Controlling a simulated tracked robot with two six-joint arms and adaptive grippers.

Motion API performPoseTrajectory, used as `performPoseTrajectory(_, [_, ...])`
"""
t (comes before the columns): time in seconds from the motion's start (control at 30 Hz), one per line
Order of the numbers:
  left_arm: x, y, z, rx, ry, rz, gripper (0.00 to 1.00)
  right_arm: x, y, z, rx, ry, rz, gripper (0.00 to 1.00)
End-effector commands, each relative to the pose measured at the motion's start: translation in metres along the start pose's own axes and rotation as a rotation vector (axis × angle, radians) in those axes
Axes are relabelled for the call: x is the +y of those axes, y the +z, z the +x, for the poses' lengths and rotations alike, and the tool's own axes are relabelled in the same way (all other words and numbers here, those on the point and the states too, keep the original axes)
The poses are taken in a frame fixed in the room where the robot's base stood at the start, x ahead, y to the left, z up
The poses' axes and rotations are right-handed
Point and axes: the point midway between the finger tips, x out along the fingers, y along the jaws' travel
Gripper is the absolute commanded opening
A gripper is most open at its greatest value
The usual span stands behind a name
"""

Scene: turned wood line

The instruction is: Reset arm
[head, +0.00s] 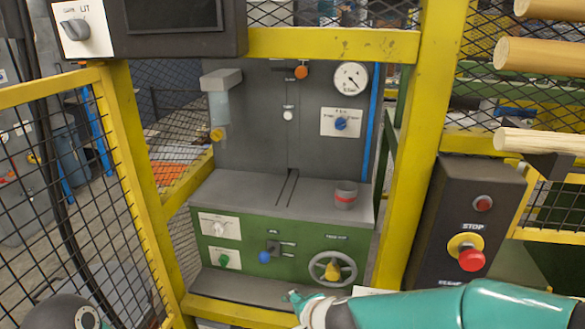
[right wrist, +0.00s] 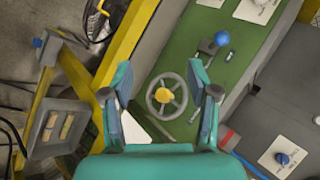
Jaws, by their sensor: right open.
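My right arm, teal, comes in from the right along the bottom of the head view. Its gripper end (head: 295,298) is partly cut off by the lower edge. In the right wrist view my right gripper (right wrist: 160,70) is open and empty. A grey handwheel with a yellow hub (right wrist: 166,96) shows between its fingers, and no contact is seen. In the head view the same handwheel (head: 333,268) is on the green panel, above my right arm. My left gripper is not in view; only a dark rounded part of my left arm shows at the lower left.
The green panel (head: 300,245) carries a blue-knobbed lever (head: 265,257) and a green knob (head: 224,261). A grey cup with a red band (head: 345,195) stands on the ledge. Yellow posts (head: 408,150) frame the opening. A red stop button (head: 471,259) is at the right.

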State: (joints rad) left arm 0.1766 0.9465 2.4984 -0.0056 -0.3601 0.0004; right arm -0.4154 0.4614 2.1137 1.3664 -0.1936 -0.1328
Motion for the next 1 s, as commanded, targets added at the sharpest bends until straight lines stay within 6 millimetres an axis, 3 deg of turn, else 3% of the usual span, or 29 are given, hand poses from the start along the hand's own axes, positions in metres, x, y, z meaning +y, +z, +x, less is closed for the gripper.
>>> performPoseTrajectory(0.27, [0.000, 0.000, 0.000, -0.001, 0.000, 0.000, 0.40, 0.078, -0.036, 0.034, 0.018, 0.157, 0.039, 0.59])
performPoseTrajectory(0.37, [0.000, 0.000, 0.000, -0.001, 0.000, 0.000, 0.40, 0.120, -0.048, 0.046, 0.014, 0.233, 0.020, 0.59])
performPoseTrajectory(0.47, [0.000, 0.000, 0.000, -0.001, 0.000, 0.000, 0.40, 0.182, -0.056, 0.058, -0.013, 0.335, -0.030, 0.59])
performPoseTrajectory(0.53, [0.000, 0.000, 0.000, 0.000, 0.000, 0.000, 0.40, 0.234, -0.056, 0.062, -0.055, 0.414, -0.088, 0.59])
performPoseTrajectory(0.6, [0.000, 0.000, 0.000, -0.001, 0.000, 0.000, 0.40, 0.288, -0.048, 0.061, -0.129, 0.483, -0.173, 0.59])
performPoseTrajectory(0.7, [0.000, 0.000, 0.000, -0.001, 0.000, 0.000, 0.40, 0.344, -0.025, 0.054, -0.253, 0.520, -0.307, 0.59])
performPoseTrajectory(0.83, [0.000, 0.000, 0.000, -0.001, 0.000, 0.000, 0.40, 0.374, 0.007, 0.044, -0.393, 0.481, -0.478, 0.59])
performPoseTrajectory(1.0, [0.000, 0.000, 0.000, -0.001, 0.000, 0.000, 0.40, 0.371, 0.028, 0.038, -0.473, 0.386, -0.647, 0.59])
